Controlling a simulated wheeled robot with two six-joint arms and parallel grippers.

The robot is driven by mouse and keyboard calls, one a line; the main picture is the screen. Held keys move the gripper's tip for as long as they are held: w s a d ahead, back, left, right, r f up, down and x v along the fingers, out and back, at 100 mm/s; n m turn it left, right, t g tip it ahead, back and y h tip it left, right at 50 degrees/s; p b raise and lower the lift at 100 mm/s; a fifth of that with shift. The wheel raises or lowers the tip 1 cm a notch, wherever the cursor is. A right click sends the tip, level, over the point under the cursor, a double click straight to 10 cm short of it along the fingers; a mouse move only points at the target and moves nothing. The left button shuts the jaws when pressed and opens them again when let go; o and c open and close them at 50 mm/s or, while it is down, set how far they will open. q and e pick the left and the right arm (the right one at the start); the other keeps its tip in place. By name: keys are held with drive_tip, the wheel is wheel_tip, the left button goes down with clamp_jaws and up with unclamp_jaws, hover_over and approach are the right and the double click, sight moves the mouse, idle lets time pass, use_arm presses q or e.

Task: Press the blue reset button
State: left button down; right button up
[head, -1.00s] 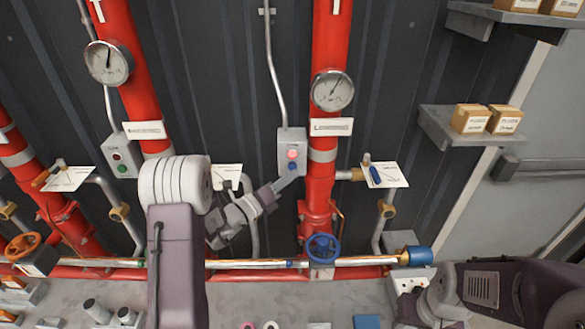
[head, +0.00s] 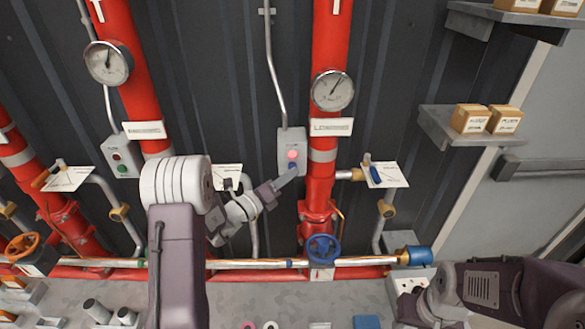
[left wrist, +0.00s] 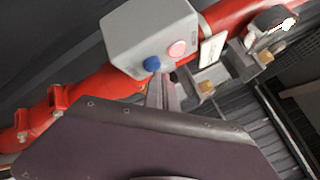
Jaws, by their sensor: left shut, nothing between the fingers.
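The blue button (left wrist: 152,63) sits on the end of a grey control box (left wrist: 140,28) beside a lit pink-red button (left wrist: 177,48) in the left wrist view. In the head view the box (head: 284,143) is on the wall beside a red pipe, with the lit button (head: 292,154) above the blue button (head: 293,165). My left gripper (head: 290,173) is shut and empty, its tips just below the blue button. In the left wrist view the fingertips (left wrist: 163,79) are close to the blue button; I cannot tell whether they touch it. My right gripper is not visible.
A red vertical pipe (head: 321,185) with a gauge (head: 332,91) stands right of the box. A blue handwheel (head: 323,249) is lower down. Another control box (head: 122,156) with green and red buttons is at the left. A shelf (head: 450,138) with small boxes is at the right.

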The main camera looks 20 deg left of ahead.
use_arm(q)
drive_tip(key=shift+w+a, duration=0.15)
drive_tip(key=shift+w, duration=0.3)
idle(0.6)
drive_tip(key=shift+s, duration=0.15)
drive_tip(key=shift+s+d, duration=0.25)
drive_tip(key=shift+s, duration=0.5)
drive_tip(key=s, duration=0.2)
drive_tip(key=s+d, duration=0.1)
drive_tip(key=s, duration=0.1)
drive_tip(key=shift+s+d+b, duration=0.2)
drive_tip(key=shift+s+b, duration=0.15)
drive_tip(key=shift+b, duration=0.05)
drive_tip(key=shift+d, duration=0.1)
idle(0.3)
